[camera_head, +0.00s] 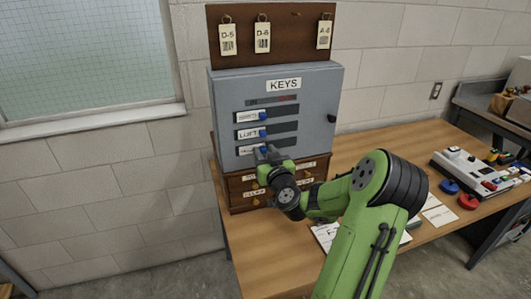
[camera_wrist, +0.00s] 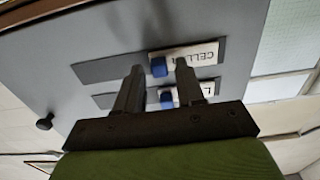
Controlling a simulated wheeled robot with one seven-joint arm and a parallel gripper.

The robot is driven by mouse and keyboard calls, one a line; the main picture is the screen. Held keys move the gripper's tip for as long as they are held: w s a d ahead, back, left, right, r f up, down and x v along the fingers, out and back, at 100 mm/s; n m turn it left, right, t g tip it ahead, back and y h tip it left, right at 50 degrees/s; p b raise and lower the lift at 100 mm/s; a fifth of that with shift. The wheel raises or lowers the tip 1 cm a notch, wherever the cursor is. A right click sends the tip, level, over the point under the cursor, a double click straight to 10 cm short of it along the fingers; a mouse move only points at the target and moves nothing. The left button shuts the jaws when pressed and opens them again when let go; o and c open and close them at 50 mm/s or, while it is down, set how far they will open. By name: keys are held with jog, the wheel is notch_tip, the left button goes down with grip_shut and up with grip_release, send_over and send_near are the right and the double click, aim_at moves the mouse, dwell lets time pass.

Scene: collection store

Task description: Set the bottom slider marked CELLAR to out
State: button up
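The grey key cabinet (camera_head: 225,90) marked KEYS carries sliders stacked one above another, each with a white label and a blue knob. The bottom slider is partly hidden behind my gripper in the head view. The wrist view shows it upside down, with its CELLAR label (camera_wrist: 197,54) and blue knob (camera_wrist: 159,68) at the label's end; the dark slot (camera_wrist: 105,68) runs on beyond the knob. My gripper (camera_head: 266,153) is at the cabinet front. In the wrist view its fingers (camera_wrist: 158,66) are open, one on each side of the CELLAR knob, with visible gaps; contact cannot be told.
The LOFT slider knob (camera_wrist: 167,99) lies close by, seen between my fingers. A wooden drawer unit (camera_head: 240,190) stands under the cabinet. A board with hanging key tags (camera_head: 262,37) is above. A control box (camera_head: 465,165) sits on the table (camera_head: 262,262) at right.

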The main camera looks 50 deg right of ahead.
grip_shut()
jog(key=s+d+b, duration=0.1)
jog(key=d, duration=0.1)
jog(key=s+d+b, duration=0.2)
jog(key=d, duration=0.1)
jog(key=s+d+b, duration=0.1)
jog(key=d+b, duration=0.1)
jog(key=shift+s+d, duration=0.15)
jog(key=shift+d, duration=0.25)
jog(key=shift+s+d+r, duration=0.1)
jog(key=shift+d, duration=0.1)
jog(key=shift+o, duration=1)
grip_release()
jog(key=shift+s+d, duration=0.1)
